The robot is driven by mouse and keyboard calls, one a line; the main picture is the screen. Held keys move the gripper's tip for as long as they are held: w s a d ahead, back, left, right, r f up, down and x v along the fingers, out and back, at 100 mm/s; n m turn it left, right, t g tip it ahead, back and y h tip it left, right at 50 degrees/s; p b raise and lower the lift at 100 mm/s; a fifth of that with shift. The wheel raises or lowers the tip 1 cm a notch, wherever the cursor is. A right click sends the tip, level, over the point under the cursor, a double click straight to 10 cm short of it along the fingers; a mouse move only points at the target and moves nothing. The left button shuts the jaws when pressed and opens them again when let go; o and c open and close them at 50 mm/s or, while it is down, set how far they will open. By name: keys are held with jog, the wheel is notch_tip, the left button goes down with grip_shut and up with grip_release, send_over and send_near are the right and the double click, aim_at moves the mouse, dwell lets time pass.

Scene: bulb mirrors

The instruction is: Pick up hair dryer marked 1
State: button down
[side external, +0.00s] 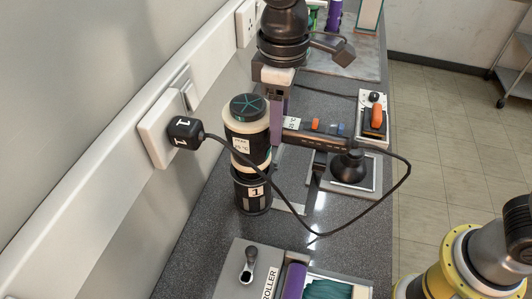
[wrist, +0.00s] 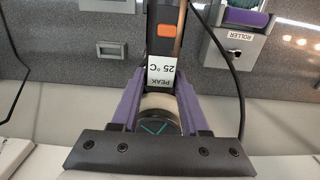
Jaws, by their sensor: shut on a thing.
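The hair dryer, in the side external view, has a black and cream barrel (side external: 247,143) standing upright with a dark round top. Its black handle (side external: 318,138), with orange and blue buttons, points right. A black cylinder marked 1 (side external: 252,190) is directly below the barrel; I cannot tell whether they are joined. My gripper (side external: 277,108), with purple fingers, is shut on the dryer near the handle. In the wrist view, my gripper (wrist: 160,103) has a finger on each side of the dryer, whose handle label (wrist: 162,72) shows between them. The fingers hide part of the barrel.
A black plug marked 1 (side external: 184,131) sits in the wall socket (side external: 158,138). Its cable (side external: 325,234) loops across the counter toward the handle. A roller station (side external: 248,266) stands in front, and a switch box (side external: 374,118) is behind at right. The wall borders the left.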

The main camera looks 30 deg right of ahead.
jog(key=shift+r, duration=2.9)
